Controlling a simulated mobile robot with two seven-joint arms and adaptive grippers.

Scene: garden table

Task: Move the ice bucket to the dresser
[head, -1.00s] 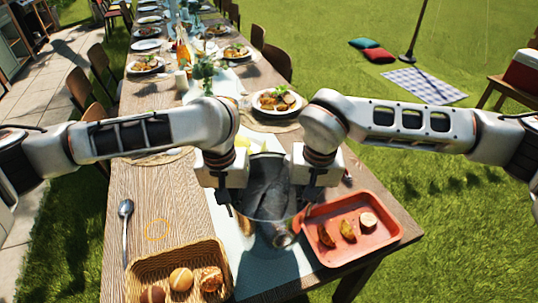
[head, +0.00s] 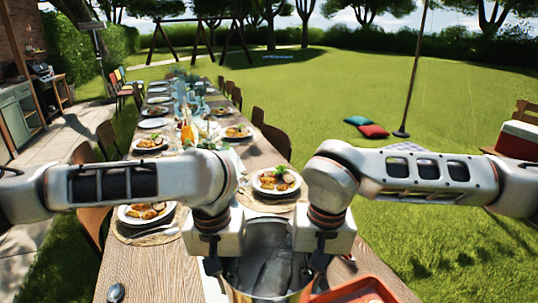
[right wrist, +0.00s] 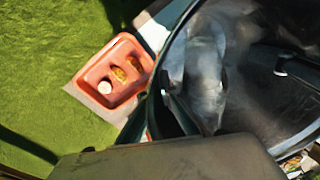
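The ice bucket (head: 300,292) is a shiny metal pail at the bottom middle of the head view, between my two grippers. Its inside looks dark and glassy. My left gripper (head: 226,272) is at its left rim and my right gripper (head: 311,272) at its right rim; both appear shut on it. In the right wrist view the bucket's dark rim and interior (right wrist: 240,75) fill the right side, close to the camera. The tray looks small and lower there, so the bucket seems raised off the table. The fingertips are partly hidden.
The long table (head: 150,270) runs away from me with several plates of food (head: 275,181) and chairs. A red tray (head: 355,291) lies right of the bucket. A cabinet (head: 18,115) and grill stand at far left. Open grass (head: 340,90) lies right; a pole (head: 410,80) stands there.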

